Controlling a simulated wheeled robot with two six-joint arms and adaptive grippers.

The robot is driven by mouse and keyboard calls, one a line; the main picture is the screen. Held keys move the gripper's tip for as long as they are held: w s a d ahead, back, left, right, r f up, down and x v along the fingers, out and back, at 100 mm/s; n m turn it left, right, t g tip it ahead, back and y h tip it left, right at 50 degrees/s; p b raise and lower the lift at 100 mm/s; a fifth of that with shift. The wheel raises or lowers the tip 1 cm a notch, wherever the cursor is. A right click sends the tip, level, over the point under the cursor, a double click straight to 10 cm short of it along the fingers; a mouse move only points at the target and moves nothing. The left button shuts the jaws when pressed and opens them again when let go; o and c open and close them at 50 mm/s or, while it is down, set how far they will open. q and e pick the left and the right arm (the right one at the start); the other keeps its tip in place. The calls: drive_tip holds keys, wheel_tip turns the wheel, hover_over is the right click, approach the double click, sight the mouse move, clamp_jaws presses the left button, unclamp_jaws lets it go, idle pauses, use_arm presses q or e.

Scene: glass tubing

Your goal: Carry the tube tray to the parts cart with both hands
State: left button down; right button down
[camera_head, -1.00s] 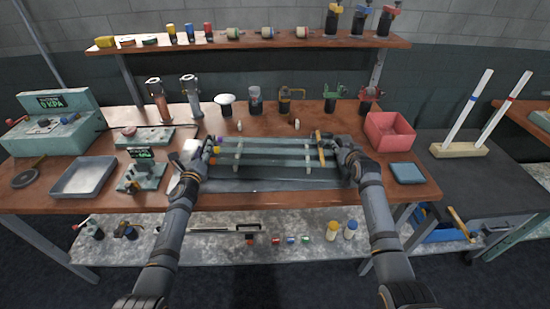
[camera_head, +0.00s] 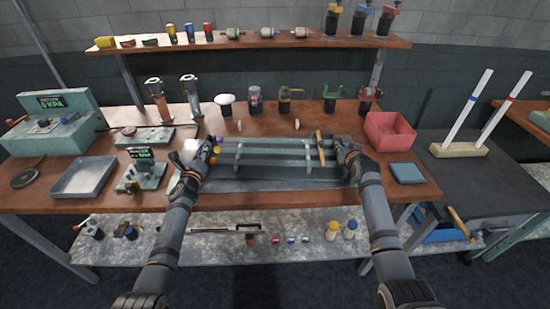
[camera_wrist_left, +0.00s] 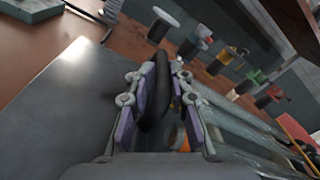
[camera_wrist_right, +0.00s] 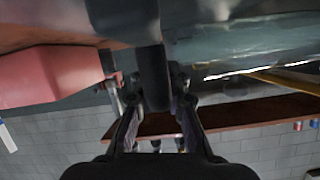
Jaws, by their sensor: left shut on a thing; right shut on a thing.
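The tube tray (camera_head: 270,185) lies across the middle of the wooden bench in the head view, with several long glass tubes (camera_head: 280,152) on its pale supports. My left gripper (camera_head: 207,152) is shut on the tray's left end; the left wrist view shows a dark handle (camera_wrist_left: 155,110) between its pads. My right gripper (camera_head: 346,153) is shut on the right end, with another dark handle (camera_wrist_right: 154,80) between its fingers. I cannot tell whether the tray touches the bench. A dark-topped cart (camera_head: 505,190), apparently the parts cart, stands at the right.
A pink bin (camera_head: 389,131) and a blue-grey pad (camera_head: 407,173) sit right of the tray. A wooden rack (camera_head: 459,150) with two white rods stands at the cart's back. Gauges and a metal tray (camera_head: 84,178) are at left. The cart's front top is clear.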

use_arm(q)
drive_tip(key=shift+d, duration=0.1)
use_arm(e)
drive_tip(key=shift+a, duration=0.15)
